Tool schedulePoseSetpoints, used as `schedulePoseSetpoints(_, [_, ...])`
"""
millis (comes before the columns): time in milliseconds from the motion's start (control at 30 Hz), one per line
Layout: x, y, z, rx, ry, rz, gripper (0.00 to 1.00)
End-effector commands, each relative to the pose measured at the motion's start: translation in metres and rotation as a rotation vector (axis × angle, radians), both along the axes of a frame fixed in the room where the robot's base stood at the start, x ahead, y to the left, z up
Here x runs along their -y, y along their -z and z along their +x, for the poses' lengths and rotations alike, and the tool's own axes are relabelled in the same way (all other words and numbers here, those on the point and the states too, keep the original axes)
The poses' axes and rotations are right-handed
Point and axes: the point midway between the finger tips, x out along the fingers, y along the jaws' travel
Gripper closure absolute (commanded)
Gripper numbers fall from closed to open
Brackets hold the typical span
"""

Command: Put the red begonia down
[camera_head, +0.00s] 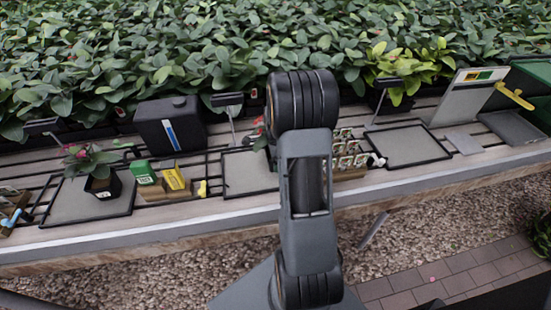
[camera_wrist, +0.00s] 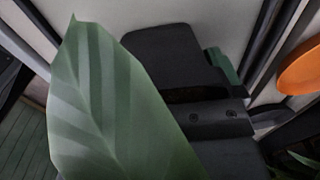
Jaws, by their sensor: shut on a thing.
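The red begonia shows in the head view only as a bit of red flower and leaf (camera_head: 259,132) beside my arm, at the back edge of the middle tray (camera_head: 245,178). My arm hides the rest of it and my gripper there. In the wrist view a large striped green leaf (camera_wrist: 110,115) fills the left and covers part of my dark gripper (camera_wrist: 212,110). My gripper is shut on the begonia, but the grip and pot are mostly hidden. I cannot tell whether the pot touches the tray.
A pink-flowered plant in a black pot (camera_head: 103,184) stands on the left tray (camera_head: 67,205). Green and yellow boxes (camera_head: 176,179) sit between the left and middle trays. A holder with several small packets (camera_head: 348,158) is right of my arm. The right tray (camera_head: 408,144) is empty.

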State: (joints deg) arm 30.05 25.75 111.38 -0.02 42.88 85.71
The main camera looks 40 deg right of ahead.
Motion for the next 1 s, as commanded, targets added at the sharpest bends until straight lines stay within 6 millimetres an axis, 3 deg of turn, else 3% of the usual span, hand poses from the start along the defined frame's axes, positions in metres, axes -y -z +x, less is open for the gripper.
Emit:
schedulePoseSetpoints(200, [0.0, 0.004, 0.0, 0.0, 0.0, 0.0, 0.45])
schedulePoseSetpoints(233, [0.0, 0.004, 0.0, 0.0, 0.0, 0.0, 0.12])
schedulePoseSetpoints(367, [0.0, 0.003, 0.0, -0.001, 0.0, 0.0, 0.0])
schedulePoseSetpoints(567, [0.0, 0.003, 0.0, -0.001, 0.001, 0.0, 0.0])
schedulePoseSetpoints(733, [0.0, -0.008, 0.0, 0.001, 0.001, 0.0, 0.0])
schedulePoseSetpoints(1000, [0.0, -0.06, 0.001, 0.004, 0.001, -0.002, 0.0])
